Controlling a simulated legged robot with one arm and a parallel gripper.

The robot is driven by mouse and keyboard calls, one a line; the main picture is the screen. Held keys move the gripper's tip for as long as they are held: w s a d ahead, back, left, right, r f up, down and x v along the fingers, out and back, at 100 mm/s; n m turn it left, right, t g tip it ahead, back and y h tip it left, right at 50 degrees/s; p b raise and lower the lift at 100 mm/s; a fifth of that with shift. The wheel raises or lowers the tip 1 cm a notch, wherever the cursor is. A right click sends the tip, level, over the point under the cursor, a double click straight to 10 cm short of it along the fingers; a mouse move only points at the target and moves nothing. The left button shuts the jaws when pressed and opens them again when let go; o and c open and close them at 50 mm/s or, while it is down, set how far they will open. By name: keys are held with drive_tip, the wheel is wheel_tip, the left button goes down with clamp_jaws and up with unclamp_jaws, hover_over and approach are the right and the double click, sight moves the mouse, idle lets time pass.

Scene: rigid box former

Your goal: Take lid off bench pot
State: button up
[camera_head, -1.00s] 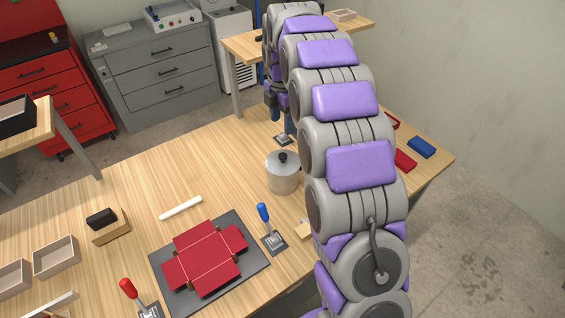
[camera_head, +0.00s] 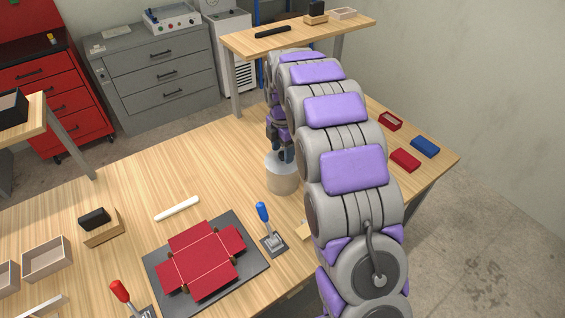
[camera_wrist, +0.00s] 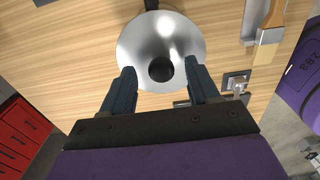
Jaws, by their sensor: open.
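The bench pot (camera_head: 282,180) is a grey metal cylinder standing upright on the wooden bench, beside my arm. In the wrist view its shiny round lid (camera_wrist: 185,40) is seen from above, with a dark round knob (camera_wrist: 161,69) on it. My gripper (camera_wrist: 160,75) is open, with one blue-grey finger on each side of the knob and gaps between. In the head view my gripper (camera_head: 283,152) is at the top of the pot and hides the knob. I cannot tell how far the fingertips are above the lid.
A blue-handled lever (camera_head: 265,222) stands in front of the pot, near a dark mat (camera_head: 167,287) with a red folded-out box blank (camera_head: 203,262). A white rod (camera_head: 177,208) lies to the left. Red and blue boxes (camera_head: 425,147) sit on the right. The bench behind the pot's left is clear.

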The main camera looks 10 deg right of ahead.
sight(283, 153)
drive_tip(key=shift+f, duration=0.25)
drive_tip(key=shift+r, duration=0.1)
clamp_jaws()
idle(0.4)
drive_tip(key=shift+r+p, duration=0.85)
drive_tip(key=shift+r, duration=1.05)
drive_tip(key=s+a+r+p, duration=0.1)
drive_tip(key=s+p, duration=0.1)
drive_tip(key=s, duration=1.4)
drive_tip(key=shift+a+p, duration=0.35)
drive_tip(key=shift+p, duration=0.05)
